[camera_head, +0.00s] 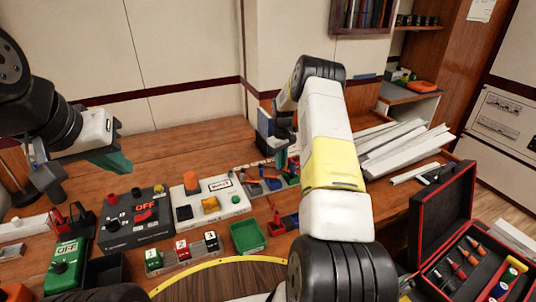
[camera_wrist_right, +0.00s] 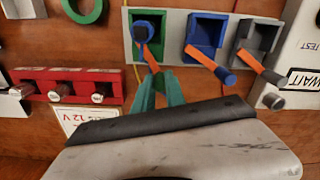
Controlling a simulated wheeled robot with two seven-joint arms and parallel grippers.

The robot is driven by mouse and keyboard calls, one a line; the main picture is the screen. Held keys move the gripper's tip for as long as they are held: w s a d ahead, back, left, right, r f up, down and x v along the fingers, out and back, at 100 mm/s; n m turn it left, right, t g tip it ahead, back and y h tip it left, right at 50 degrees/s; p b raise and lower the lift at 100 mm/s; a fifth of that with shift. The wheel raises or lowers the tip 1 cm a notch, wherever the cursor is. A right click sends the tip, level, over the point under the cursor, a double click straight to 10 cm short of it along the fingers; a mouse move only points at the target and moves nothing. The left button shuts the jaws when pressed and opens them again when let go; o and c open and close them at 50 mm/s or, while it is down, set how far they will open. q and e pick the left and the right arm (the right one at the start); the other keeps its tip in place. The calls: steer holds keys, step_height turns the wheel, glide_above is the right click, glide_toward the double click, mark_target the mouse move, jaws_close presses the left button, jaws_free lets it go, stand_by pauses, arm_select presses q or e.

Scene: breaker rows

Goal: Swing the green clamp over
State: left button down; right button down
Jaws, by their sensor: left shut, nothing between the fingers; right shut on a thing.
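The green clamp (camera_wrist_right: 157,19) is the leftmost of three clamps on a pale strip in the right wrist view. It has a green housing, a blue round end and an orange lever (camera_wrist_right: 151,58) slanting toward my fingers. My right gripper (camera_wrist_right: 155,75) is shut on the lever of the green clamp; the exact contact is partly hidden by the teal fingers. In the head view my right gripper (camera_head: 281,160) is over the clamp row, which it partly hides. My left gripper (camera_head: 112,163) is shut and empty above the left of the bench.
A blue clamp (camera_wrist_right: 205,30) and a grey clamp (camera_wrist_right: 257,37) with orange levers stand close beside it. A red terminal block (camera_wrist_right: 68,86) lies to the left. In the head view a white switch box (camera_head: 212,199), a green tray (camera_head: 247,236) and an open case (camera_head: 447,210) crowd the bench.

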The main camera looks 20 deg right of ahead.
steer(key=m, duration=0.1)
steer(key=d+m, duration=0.1)
steer(key=m, duration=0.1)
steer(key=shift+w+m, duration=0.3)
steer(key=shift+w, duration=0.05)
steer(key=shift+d+m, duration=0.25)
steer(key=shift+m, duration=0.4)
steer(key=shift+d+m, duration=0.2)
steer(key=shift+m, duration=0.45)
steer(key=c, duration=1.4)
jaws_free()
steer(key=shift+r, duration=3.95)
